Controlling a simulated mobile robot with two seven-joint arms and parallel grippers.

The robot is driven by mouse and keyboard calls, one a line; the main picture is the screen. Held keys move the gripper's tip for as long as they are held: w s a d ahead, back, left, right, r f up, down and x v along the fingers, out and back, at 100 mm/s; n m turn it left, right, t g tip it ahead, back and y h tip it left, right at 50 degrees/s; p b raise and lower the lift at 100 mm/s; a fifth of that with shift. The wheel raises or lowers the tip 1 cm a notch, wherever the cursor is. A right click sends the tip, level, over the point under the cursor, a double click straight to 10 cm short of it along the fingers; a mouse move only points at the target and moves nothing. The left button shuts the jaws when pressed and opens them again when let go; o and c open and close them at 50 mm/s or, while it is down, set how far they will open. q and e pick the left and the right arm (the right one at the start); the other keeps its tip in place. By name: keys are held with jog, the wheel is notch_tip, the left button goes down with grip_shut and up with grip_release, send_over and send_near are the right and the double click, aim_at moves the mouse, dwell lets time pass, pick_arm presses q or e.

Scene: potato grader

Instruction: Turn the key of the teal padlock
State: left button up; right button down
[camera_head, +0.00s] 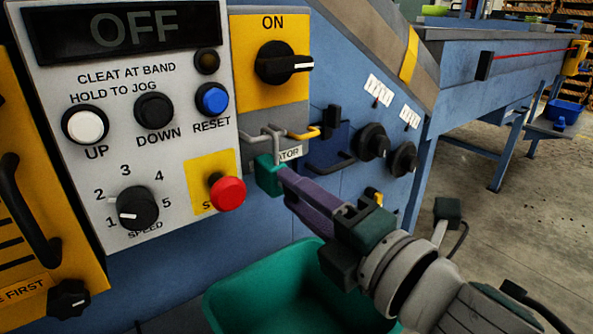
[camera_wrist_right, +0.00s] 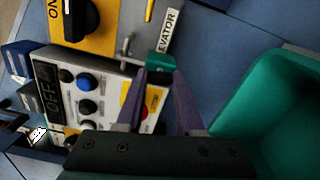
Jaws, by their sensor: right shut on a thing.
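The teal padlock (camera_head: 268,175) hangs by its shackle from a metal hasp (camera_head: 262,137) below the yellow ON switch plate. My right gripper (camera_head: 284,178) comes from the lower right, its purple fingers shut at the padlock's lower right side. In the right wrist view the padlock (camera_wrist_right: 158,68) shows just beyond the fingertips (camera_wrist_right: 157,78). The key is hidden at the fingertips, so its turn angle cannot be seen. My left gripper is in neither view.
The white control panel (camera_head: 180,165) with a red stop button (camera_head: 228,193) is left of the padlock. A yellow-shackled lock part (camera_head: 303,133) and black knobs (camera_head: 372,141) are to its right. A green bin (camera_head: 235,295) stands below my right gripper.

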jog(key=shift+m, duration=1.1)
jog(key=c, duration=0.5)
grip_release()
jog(key=p+v, duration=0.2)
jog(key=v, duration=0.8)
